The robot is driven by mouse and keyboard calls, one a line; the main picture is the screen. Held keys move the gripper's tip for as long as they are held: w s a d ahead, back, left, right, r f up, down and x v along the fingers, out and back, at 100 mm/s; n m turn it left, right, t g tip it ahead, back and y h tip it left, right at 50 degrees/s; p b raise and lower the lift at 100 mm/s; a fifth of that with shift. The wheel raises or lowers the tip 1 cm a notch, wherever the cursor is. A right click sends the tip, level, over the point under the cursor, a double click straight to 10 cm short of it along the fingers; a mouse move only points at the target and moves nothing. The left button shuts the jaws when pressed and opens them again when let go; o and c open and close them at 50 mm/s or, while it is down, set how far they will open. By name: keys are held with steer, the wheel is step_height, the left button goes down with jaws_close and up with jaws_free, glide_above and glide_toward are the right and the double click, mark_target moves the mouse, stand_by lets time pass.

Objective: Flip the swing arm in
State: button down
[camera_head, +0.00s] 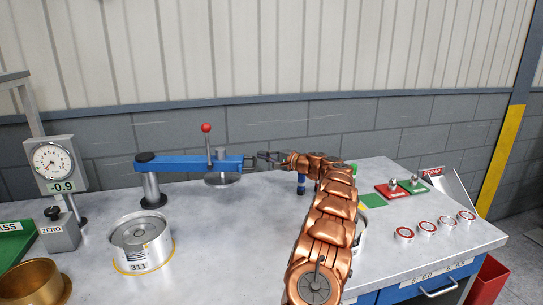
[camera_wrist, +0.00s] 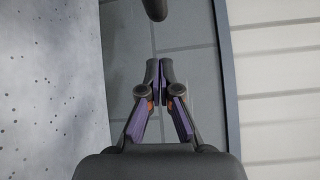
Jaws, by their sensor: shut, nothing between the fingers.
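The blue swing arm (camera_head: 190,163) stands on a grey post (camera_head: 151,188) at the left of the bench and reaches right. A lever with a red ball (camera_head: 207,128) rises from it above a round grey disc (camera_head: 222,180). My gripper (camera_head: 258,157) is at the right end of the swing arm, with the fingertips close to its tip; I cannot tell if they touch. In the wrist view my gripper (camera_wrist: 160,65) is shut and empty. A dark rounded end (camera_wrist: 154,9) shows beyond the fingertips.
A metal cylinder marked 311 (camera_head: 142,243) sits in front of the swing arm. A dial gauge reading -0.9 (camera_head: 53,163) stands at far left, near a brass cup (camera_head: 38,284).

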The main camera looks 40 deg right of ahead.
steer(key=shift+s+a+r+p, duration=0.15)
steer(key=shift+s+a, duration=0.35)
steer(key=shift+a, duration=0.35)
steer(key=shift+s+a+r+p, duration=0.15)
steer(key=shift+s+a, duration=0.3)
steer(key=shift+a, duration=0.35)
steer(key=shift+s, duration=0.15)
